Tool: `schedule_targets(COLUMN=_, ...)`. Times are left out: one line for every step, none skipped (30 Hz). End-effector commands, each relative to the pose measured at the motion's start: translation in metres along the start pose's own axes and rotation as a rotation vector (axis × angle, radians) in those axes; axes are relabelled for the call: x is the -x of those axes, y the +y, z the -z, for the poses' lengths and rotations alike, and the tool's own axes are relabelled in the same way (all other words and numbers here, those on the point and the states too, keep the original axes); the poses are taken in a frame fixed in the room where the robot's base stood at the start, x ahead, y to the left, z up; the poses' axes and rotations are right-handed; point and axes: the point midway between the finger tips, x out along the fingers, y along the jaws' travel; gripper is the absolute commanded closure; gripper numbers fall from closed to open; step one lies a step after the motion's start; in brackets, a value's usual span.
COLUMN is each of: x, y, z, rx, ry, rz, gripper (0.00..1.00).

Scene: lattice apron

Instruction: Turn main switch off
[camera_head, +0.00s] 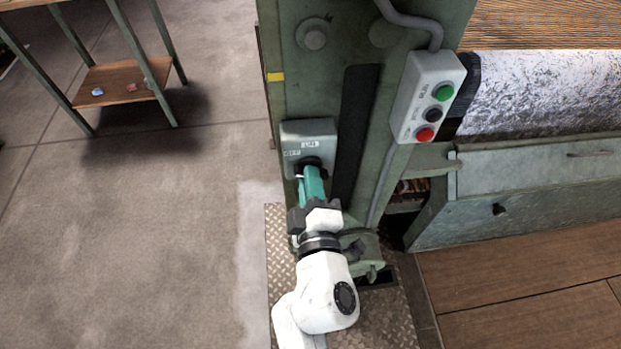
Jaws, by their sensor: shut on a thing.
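The main switch is a grey box (306,132) low on the green machine post, with small white lettering too small to read. Its dark knob (309,164) sits on the lower part of the box face. My gripper (311,174) reaches up to it from below, its teal fingers shut at the knob. The fingers and wrist hide part of the knob, so its exact angle cannot be told.
A control box (427,96) with green, black and red buttons hangs at the upper right of the post. A dark strip (356,130) runs beside the switch. A small table (112,78) stands at the upper left. The concrete floor at the left is clear.

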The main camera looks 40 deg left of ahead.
Motion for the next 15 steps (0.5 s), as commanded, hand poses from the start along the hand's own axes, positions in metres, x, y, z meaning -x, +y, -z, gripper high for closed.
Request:
schedule_targets(x=0.0002, y=-0.0008, z=0.0002, rx=0.043, ry=0.0, rz=0.002, gripper=1.0)
schedule_targets(x=0.0002, y=-0.0008, z=0.0002, rx=0.071, ry=0.0, rz=0.001, gripper=1.0)
schedule_targets(x=0.0002, y=-0.001, z=0.0001, rx=0.105, ry=0.0, rz=0.001, gripper=1.0)
schedule_targets(x=0.0002, y=-0.0011, z=-0.0001, rx=0.13, ry=0.0, rz=0.001, gripper=1.0)
schedule_targets(x=0.0002, y=-0.0013, z=-0.0001, rx=0.155, ry=0.0, rz=0.001, gripper=1.0)
schedule_targets(x=0.0002, y=-0.0016, z=-0.0001, rx=0.186, ry=0.0, rz=0.001, gripper=1.0)
schedule_targets(x=0.0002, y=-0.0019, z=-0.0001, rx=0.209, ry=0.0, rz=0.002, gripper=1.0)
schedule_targets(x=0.0002, y=-0.0023, z=0.0, rx=0.23, ry=0.0, rz=0.002, gripper=1.0)
schedule_targets(x=0.0002, y=-0.0026, z=0.0, rx=0.259, ry=0.0, rz=0.002, gripper=1.0)
schedule_targets(x=0.0002, y=-0.0029, z=0.0, rx=0.277, ry=0.0, rz=0.002, gripper=1.0)
schedule_targets(x=0.0002, y=-0.0031, z=0.0, rx=0.295, ry=0.0, rz=0.002, gripper=1.0)
schedule_targets(x=0.0002, y=-0.0033, z=0.0, rx=0.317, ry=0.0, rz=0.003, gripper=1.0)
schedule_targets(x=0.0002, y=-0.0034, z=0.0, rx=0.334, ry=0.001, rz=0.002, gripper=1.0)
schedule_targets(x=0.0002, y=-0.0035, z=0.0, rx=0.349, ry=0.001, rz=0.002, gripper=1.0)
schedule_targets(x=0.0003, y=-0.0036, z=-0.0001, rx=0.366, ry=0.001, rz=0.002, gripper=1.0)
